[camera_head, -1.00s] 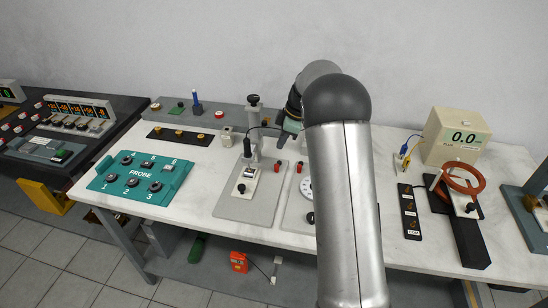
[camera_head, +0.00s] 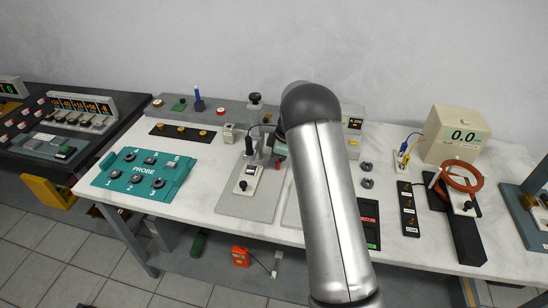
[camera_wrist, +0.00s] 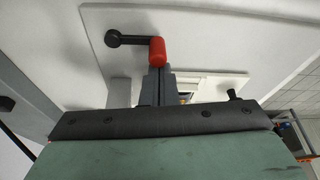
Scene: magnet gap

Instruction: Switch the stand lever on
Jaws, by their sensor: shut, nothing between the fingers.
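The lever (camera_wrist: 130,40) shows in the wrist view as a black arm with a red grip (camera_wrist: 157,52), lying over a pale grey plate. In the head view a small red piece (camera_head: 278,165) shows on the grey stand plate (camera_head: 235,207), just below my gripper; I cannot tell if it is the same grip. My gripper (camera_wrist: 155,82) is shut and empty. Its fingertips are right at the red grip's lower end; whether they touch is unclear. In the head view my arm hides most of the fingers.
A white box (camera_head: 247,180) with a black knob stands on the stand plate, with a dark upright clamp beside it. A teal probe panel (camera_head: 143,176) lies to the left. A black strip (camera_head: 408,208) and a cream meter (camera_head: 455,135) reading 0.0 are to the right.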

